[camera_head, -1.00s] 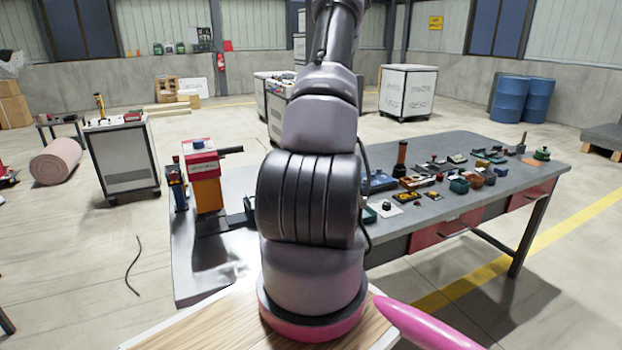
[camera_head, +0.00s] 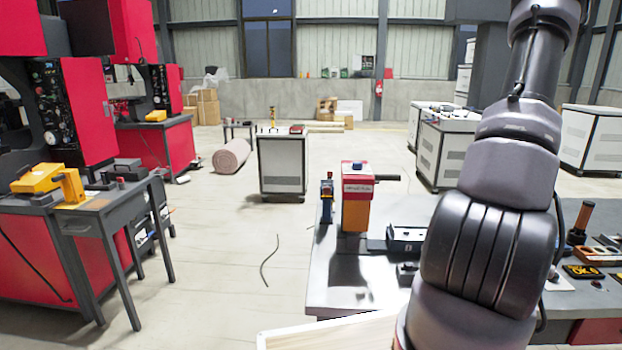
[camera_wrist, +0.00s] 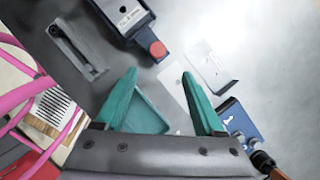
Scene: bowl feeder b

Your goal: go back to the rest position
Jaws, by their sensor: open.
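My gripper (camera_wrist: 165,105) shows in the wrist view with its two green fingers spread apart and nothing between them. It hangs over the grey workbench top (camera_wrist: 245,35). Below and around it in that view lie a dark box with a red button (camera_wrist: 125,15), a white plate (camera_wrist: 210,68) and a blue device (camera_wrist: 238,120). In the head view my arm rises at the right and hides part of the workbench (camera_head: 335,285); my gripper is out of that view.
A red and orange machine (camera_head: 356,200) stands on the bench's left part. Red machines (camera_head: 80,110) and a small table with a yellow tool (camera_head: 85,205) stand at the left. A white cabinet (camera_head: 283,165) stands behind. The floor between is mostly clear, with a black cable (camera_head: 270,260).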

